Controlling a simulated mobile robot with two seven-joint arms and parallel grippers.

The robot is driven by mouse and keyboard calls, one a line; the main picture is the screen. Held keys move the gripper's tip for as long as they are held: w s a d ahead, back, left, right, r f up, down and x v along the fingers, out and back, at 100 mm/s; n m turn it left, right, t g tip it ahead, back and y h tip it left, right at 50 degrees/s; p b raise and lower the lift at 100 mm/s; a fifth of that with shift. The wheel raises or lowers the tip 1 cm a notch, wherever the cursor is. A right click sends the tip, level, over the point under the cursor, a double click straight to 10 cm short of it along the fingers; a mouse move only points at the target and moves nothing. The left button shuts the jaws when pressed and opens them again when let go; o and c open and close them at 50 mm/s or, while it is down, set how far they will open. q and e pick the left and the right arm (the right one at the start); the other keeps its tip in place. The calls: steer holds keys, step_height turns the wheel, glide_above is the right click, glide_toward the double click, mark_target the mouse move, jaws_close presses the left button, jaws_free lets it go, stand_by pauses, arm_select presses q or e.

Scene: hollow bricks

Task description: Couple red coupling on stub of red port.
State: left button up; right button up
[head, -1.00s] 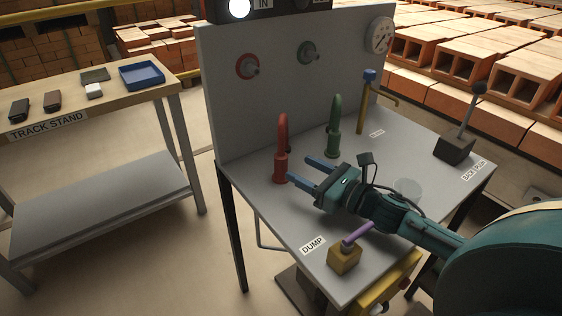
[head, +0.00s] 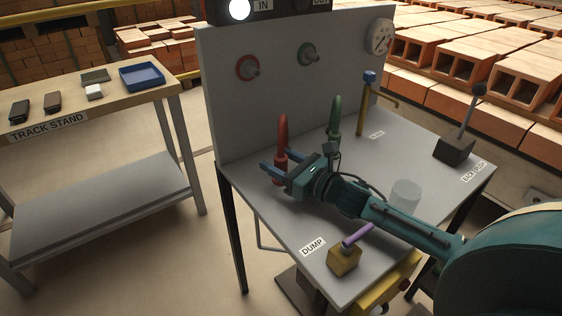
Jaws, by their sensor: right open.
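The red coupling (head: 282,135) stands upright on the grey bench (head: 240,173), with a red hose curving up from it. My right gripper (head: 270,168) is open at the coupling's lower body, its fingers reaching to either side of it. I cannot tell whether they touch it. The red port (head: 247,67) is a red ring with a grey stub on the upright panel, above and left of the coupling. The stub is bare. My left gripper is not in view.
A green coupling (head: 334,118) stands right of the red one, below the green port (head: 308,54). A yellow tap (head: 363,105), a black lever (head: 457,142), a clear cylinder (head: 404,194) and the yellow dump valve block (head: 344,259) are also on the bench.

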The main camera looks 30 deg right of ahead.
steer(key=shift+c, duration=0.2)
steer(key=c, duration=1.1)
steer(key=shift+r, duration=0.15)
